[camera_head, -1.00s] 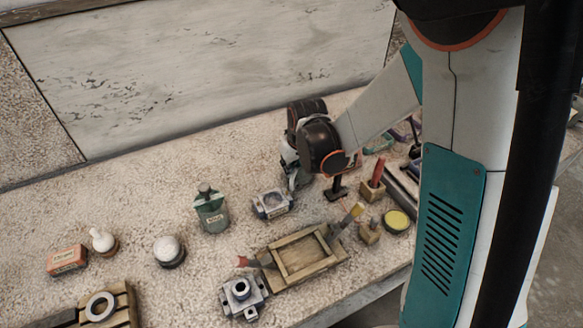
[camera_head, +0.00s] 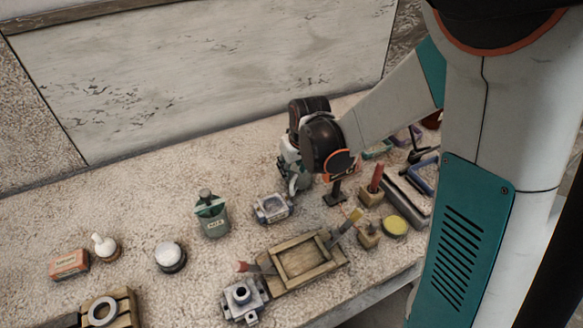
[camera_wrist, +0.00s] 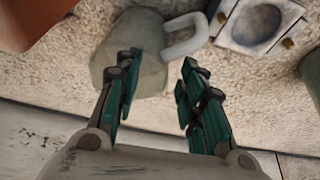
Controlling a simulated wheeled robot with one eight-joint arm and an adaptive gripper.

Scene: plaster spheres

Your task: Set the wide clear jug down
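A wide grey-green jug (camera_wrist: 116,46) with a pale loop handle (camera_wrist: 186,36) shows in the wrist view, on the speckled counter. Its body lies past my left finger, which covers part of it, and its handle points right. My gripper (camera_wrist: 159,62) is open, its two green fingers spread apart. The handle lies just beyond the gap between the fingertips. I see nothing clamped between them, but cannot tell whether a finger touches the jug. In the head view my gripper (camera_head: 297,180) is low over the back of the counter, and I cannot make out the jug behind it.
A square dish block (camera_head: 273,208) sits close beside my gripper, also in the wrist view (camera_wrist: 258,22). A green tin (camera_head: 212,217) stands left of it. A wooden tray (camera_head: 290,280) and a grey metal block (camera_head: 241,300) lie in front. Bare counter lies behind the tin.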

